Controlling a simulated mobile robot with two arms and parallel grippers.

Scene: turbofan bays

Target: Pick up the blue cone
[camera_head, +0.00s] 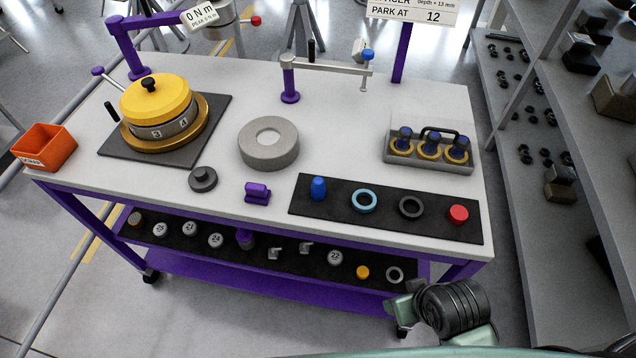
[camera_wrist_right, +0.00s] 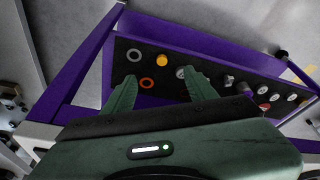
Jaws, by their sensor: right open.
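The blue cone (camera_head: 318,188) stands upright at the left end of the black mat (camera_head: 385,215) on the white table top, in the head view. To its right on the mat are a light blue ring (camera_head: 364,200), a black ring (camera_head: 411,207) and a red piece (camera_head: 459,214). My right gripper (camera_wrist_right: 157,75) is open, its two green fingers apart in the right wrist view, with nothing between them. That view faces the lower shelf, and the cone is not in it. My right arm shows low in the head view, below the table's front edge. My left gripper is not in view.
A jointed rod stand (camera_head: 290,80) is behind. The lower shelf (camera_head: 200,255) holds several small parts. Grey shelving (camera_head: 560,220) stands right of the table.

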